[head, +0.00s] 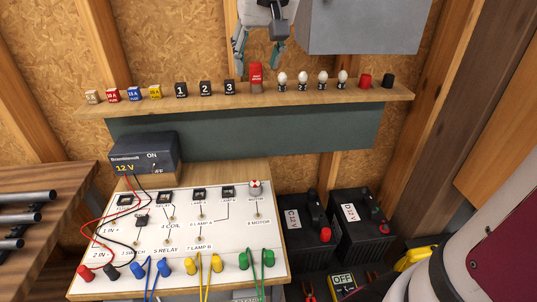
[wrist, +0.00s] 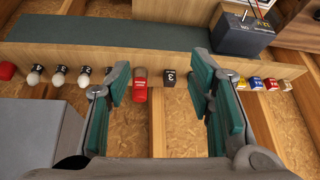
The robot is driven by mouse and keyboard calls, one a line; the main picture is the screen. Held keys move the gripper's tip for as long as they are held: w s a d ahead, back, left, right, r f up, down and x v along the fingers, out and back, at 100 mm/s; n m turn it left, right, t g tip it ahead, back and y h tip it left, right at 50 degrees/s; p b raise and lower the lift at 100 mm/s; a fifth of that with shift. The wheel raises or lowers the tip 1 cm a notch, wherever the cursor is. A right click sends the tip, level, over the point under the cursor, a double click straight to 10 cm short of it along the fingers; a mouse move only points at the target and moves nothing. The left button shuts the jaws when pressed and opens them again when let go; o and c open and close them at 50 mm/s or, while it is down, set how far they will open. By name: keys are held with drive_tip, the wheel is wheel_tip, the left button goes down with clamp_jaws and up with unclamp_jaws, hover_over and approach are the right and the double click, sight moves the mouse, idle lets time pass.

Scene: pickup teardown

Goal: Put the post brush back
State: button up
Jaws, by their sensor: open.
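A red-topped item with a brownish lower part, which looks like the post brush (head: 257,77), stands upright on the wooden shelf (head: 405,92), between block 3 and the white bulbs. Its label is too small to read surely. It also shows in the wrist view (wrist: 140,86), between my fingers in the picture. My gripper (head: 243,56) has teal pads and is open and empty.
Block 3 (head: 230,87) stands close left of the red item; a bulb (head: 282,80) stands close right. A grey box (head: 360,25) hangs above the shelf's right part. Below are a 12 V supply (head: 145,155), a wired board (head: 190,235) and two batteries (head: 308,232).

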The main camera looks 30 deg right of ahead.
drive_tip(key=s+a+f+n, duration=0.1)
drive_tip(key=s+a+f, duration=0.1)
drive_tip(key=s, duration=0.5)
drive_tip(key=s+a+f+n, duration=0.1)
drive_tip(key=s+a+f, duration=0.1)
drive_tip(key=s+f, duration=0.2)
drive_tip(key=s+a+f+n+y, duration=0.1)
drive_tip(key=s+f, duration=0.3)
drive_tip(key=s, duration=0.5)
drive_tip(key=shift+s+a, duration=0.35)
drive_tip(key=shift+a, duration=0.55)
